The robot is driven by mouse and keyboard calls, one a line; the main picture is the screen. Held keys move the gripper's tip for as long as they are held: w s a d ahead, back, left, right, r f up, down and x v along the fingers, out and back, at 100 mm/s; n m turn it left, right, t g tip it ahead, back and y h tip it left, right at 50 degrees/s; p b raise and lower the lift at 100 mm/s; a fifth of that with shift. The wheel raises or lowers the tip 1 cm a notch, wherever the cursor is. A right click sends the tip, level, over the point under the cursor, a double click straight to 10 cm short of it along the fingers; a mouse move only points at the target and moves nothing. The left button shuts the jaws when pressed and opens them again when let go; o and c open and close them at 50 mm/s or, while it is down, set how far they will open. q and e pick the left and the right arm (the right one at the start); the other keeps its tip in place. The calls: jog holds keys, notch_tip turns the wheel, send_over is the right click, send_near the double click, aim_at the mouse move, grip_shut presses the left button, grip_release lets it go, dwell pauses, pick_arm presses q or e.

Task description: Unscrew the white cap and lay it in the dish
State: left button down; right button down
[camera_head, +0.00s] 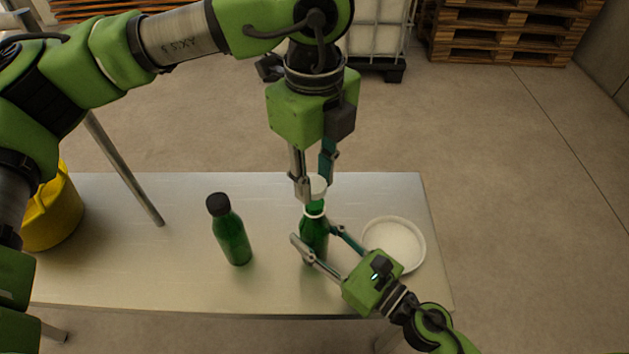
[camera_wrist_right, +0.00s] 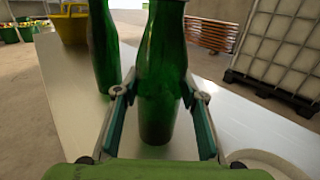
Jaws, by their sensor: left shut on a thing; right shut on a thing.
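A green bottle (camera_head: 313,240) stands upright on the metal table, with a pale ring around its neck. My right gripper (camera_head: 315,234) is shut around its body from the front right; in the right wrist view the bottle (camera_wrist_right: 162,85) is between the two fingers. The white cap (camera_head: 317,186) is at the top of this bottle, between the fingertips of my left gripper (camera_head: 314,188), which comes down from above and is shut on it. The fingers partly hide the cap, and I cannot tell whether it still touches the neck. The round white dish (camera_head: 419,262) lies right of the bottle and looks empty.
A second green bottle with a dark cap (camera_head: 230,230) stands to the left on the table (camera_head: 150,270). A yellow container (camera_head: 55,210) is at the far left. A white tank (camera_head: 378,40) and wooden pallets (camera_head: 510,30) stand behind on the floor.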

pick_arm(q)
notch_tip(320, 180, up, 2)
jog(key=shift+r, duration=0.15)
pick_arm(e)
jog(key=c, duration=1.2)
grip_release()
